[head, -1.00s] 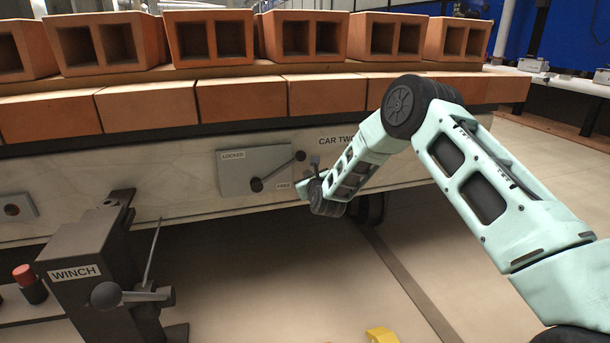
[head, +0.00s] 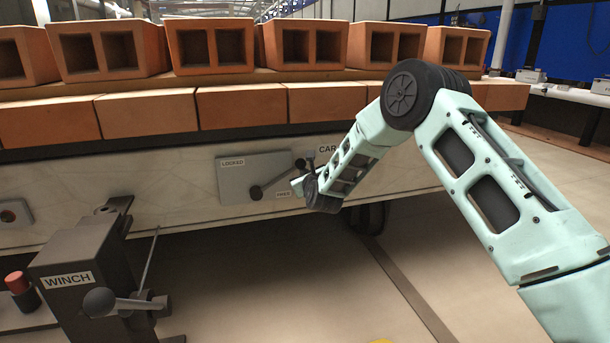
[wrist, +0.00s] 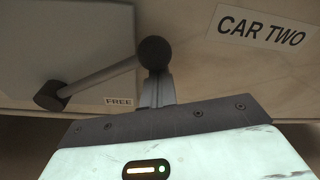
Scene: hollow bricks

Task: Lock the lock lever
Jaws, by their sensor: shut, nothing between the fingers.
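The lock lever (head: 277,179) is a dark rod on a grey panel (head: 232,182) on the side of the car. Its round pivot is at the lower left and its black ball knob at the upper right. The panel reads LOCKED at upper left and FREE at lower right; the lever slants up to the right, above the FREE label. My gripper (head: 296,184) is shut and empty, just below the knob. In the wrist view, the shut fingers (wrist: 157,88) reach up to the lever's knob (wrist: 153,52), which overlaps their tip; I cannot tell whether they touch.
The car carries rows of hollow bricks (head: 210,45) above the panel. A CAR TWO label (wrist: 264,29) is right of the knob. A dark winch post (head: 85,285) with a crank stands at front left, beside a red button (head: 17,282). The floor at centre is clear.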

